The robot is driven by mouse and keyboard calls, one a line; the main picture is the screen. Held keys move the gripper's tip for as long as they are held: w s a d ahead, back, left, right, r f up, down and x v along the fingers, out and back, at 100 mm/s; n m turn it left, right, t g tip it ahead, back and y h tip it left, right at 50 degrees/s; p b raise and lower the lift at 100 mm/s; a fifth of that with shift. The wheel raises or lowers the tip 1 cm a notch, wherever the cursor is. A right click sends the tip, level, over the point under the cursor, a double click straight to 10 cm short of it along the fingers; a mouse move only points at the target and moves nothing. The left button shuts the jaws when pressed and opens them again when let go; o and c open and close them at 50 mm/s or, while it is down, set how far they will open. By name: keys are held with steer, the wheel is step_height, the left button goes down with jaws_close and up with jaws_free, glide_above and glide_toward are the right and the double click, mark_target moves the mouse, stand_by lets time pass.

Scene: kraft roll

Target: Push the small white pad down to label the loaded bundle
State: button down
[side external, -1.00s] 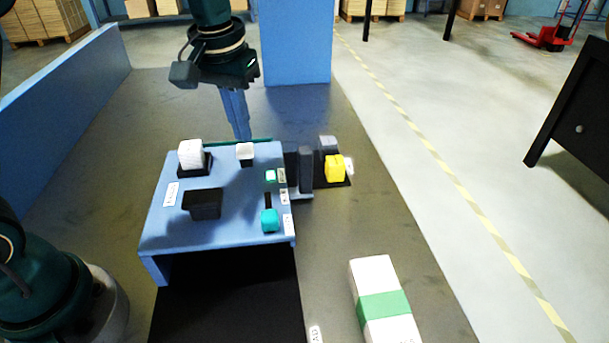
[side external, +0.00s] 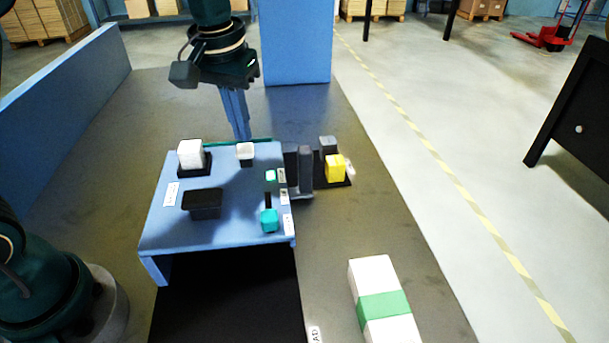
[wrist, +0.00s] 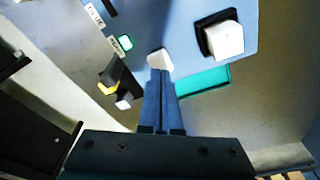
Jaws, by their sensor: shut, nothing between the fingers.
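A blue bench-like station (side external: 230,215) stands on the dark table. The small white pad (side external: 245,148) sits on a dark base near its far edge; it also shows just ahead of my fingertips in the wrist view (wrist: 159,58). A bigger white block (side external: 190,154) on a black base is to its left. My gripper (side external: 242,136) is shut and empty, pointing down just behind the small pad; I cannot tell whether they touch. A white bundle with a green band (side external: 384,305) lies at the front right, apart from the station.
A dark grey fixture with a yellow part (side external: 335,168) stands to the right. A blue post (side external: 296,40) rises behind.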

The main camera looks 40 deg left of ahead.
mark_target(245, 148)
stand_by(0.4)
steer(key=shift+f, duration=1.65)
steer(key=shift+r, duration=3.6)
